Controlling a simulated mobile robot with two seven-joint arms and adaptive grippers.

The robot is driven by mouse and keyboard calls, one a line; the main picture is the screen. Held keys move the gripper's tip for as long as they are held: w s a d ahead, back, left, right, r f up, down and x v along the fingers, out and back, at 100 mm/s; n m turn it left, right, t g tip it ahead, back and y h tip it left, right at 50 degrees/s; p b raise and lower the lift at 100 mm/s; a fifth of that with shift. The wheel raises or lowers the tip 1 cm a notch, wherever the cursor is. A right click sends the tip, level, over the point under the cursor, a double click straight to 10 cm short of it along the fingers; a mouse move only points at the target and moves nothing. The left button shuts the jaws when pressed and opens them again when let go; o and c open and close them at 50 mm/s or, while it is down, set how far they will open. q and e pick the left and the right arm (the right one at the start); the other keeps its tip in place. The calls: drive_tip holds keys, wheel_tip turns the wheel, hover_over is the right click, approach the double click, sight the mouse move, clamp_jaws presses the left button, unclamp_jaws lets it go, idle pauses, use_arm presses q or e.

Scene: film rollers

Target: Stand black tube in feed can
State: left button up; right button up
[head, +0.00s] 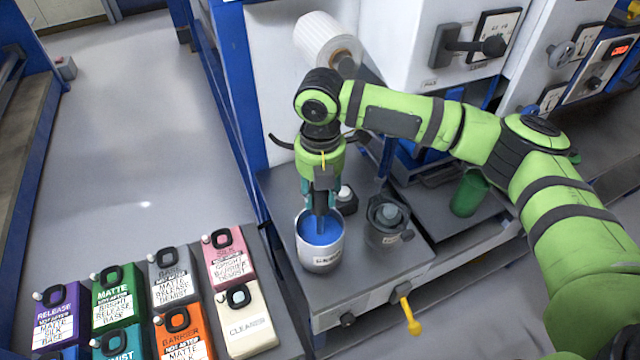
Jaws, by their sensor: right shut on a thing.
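A silver-white can (318,263) with a label and blue contents stands on the grey bench; I take it for the feed can. My right gripper (321,195) points down just above the can, its teal fingers shut on a dark, slim upright piece that looks like the black tube (321,208). The tube's lower end reaches down inside the can's rim, over or into the blue; whether it touches the bottom cannot be seen. The fingers hide much of its upper part. My left gripper is out of view.
A dark grey pot (386,235) stands right of the can, with a green cup (468,193) farther right. A yellow-handled lever (410,316) sticks out from the bench front. Several coloured labelled containers, including a cream one (248,325), stand at lower left. A white roll (325,38) is behind.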

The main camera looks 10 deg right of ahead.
sight(320, 212)
drive_tip(key=shift+f+b, duration=0.9)
drive_tip(key=shift+f, duration=2.4)
drive_tip(key=o, duration=1.2)
drive_tip(key=shift+o, duration=0.2)
